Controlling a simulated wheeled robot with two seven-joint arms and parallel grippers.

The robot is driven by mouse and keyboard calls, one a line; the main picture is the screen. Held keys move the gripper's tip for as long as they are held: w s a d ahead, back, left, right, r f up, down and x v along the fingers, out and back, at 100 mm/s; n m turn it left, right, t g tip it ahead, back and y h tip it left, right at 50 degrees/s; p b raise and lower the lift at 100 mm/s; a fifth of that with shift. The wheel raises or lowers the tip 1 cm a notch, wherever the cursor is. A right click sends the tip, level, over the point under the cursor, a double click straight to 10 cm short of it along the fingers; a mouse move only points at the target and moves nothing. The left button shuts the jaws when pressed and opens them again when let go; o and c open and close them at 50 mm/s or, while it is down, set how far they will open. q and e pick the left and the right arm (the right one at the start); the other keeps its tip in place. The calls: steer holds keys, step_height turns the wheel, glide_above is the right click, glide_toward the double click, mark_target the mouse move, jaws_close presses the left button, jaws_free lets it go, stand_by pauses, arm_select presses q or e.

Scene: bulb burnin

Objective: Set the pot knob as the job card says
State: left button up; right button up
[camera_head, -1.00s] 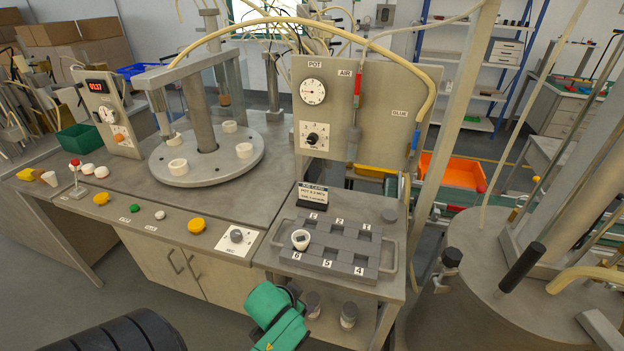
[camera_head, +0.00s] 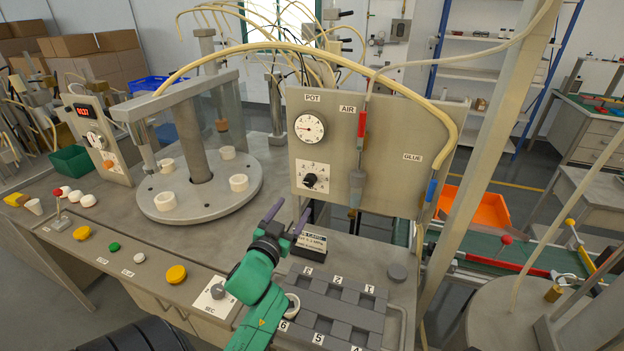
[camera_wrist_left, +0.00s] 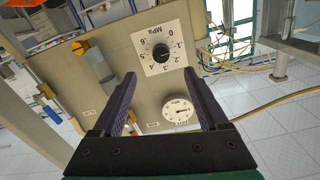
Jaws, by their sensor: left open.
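The pot knob (camera_head: 311,181) is a small black knob on a white MPa scale plate on the grey upright panel (camera_head: 390,125), below the round POT gauge (camera_head: 309,128). The knob shows upside down in the left wrist view (camera_wrist_left: 161,51), beyond my fingertips; its exact setting is hard to read. The job card (camera_head: 312,243) stands below the panel, partly hidden by my gripper; it seems to read POT 0.3 MPa. My left gripper (camera_head: 288,214) is open and empty, with dark purple fingers pointing up toward the panel, below and apart from the knob. My right gripper is not in view.
A grey numbered tray (camera_head: 335,305) holds a white ring beside my forearm. A hose with a nozzle (camera_head: 356,185) hangs right of the knob. A round turntable (camera_head: 180,210) with white cups and a column stands left. A yellow hose arches over the panel.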

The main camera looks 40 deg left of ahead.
mark_target(308, 183)
arm_select(q)
steer(key=p+x, duration=0.1)
steer(key=x, duration=1.1)
steer(key=shift+a+r+p, duration=0.1)
steer(key=shift+r+p, duration=0.05)
steer(key=shift+p, duration=0.25)
steer(key=shift+s+r, duration=0.1)
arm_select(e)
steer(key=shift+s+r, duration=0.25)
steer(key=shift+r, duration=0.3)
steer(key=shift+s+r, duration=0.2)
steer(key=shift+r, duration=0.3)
arm_select(q)
jaws_close()
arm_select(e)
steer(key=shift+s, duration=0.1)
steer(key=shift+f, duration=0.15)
